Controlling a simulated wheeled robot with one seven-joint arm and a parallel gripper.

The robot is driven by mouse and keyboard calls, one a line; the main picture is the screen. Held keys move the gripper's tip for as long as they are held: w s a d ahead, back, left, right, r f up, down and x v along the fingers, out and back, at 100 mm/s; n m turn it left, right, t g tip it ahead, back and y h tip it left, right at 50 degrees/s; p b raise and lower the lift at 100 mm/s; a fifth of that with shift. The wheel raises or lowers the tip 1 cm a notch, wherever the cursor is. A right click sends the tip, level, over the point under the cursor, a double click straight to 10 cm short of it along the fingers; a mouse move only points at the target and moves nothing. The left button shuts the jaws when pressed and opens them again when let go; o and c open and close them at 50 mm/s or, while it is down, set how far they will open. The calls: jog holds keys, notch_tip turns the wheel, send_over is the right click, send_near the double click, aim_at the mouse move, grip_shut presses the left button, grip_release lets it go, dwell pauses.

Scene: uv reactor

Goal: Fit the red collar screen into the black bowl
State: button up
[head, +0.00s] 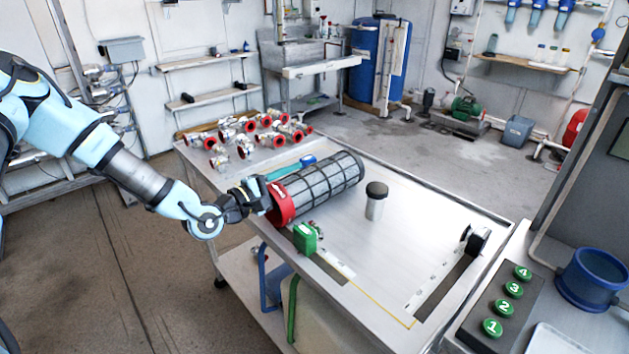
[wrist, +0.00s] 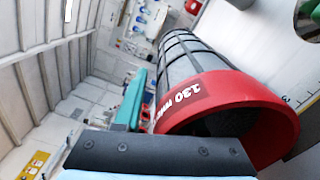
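The red collar screen lies on its side on the steel table, a dark mesh cylinder (head: 325,184) with its red collar (head: 281,204) at the near-left end. In the wrist view the collar (wrist: 235,105) is large, its open end faces me, and a label on it reads 130 mm. My gripper (head: 264,196) is at the collar's left side, touching or very close. In the wrist view a black gripper part (wrist: 155,153) overlaps the collar's lower left. I cannot tell whether the fingers hold the rim. I cannot make out a black bowl for certain.
A black-capped jar (head: 376,202) stands right of the screen. A green block (head: 306,238) is at the near edge, a black round fitting (head: 476,240) at the right. A teal-handled tool (head: 288,170) lies behind the screen. Red-ended valves (head: 245,135) fill the far left.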

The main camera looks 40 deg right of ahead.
jog(key=shift+d, duration=0.1)
grip_shut()
dwell(1.4)
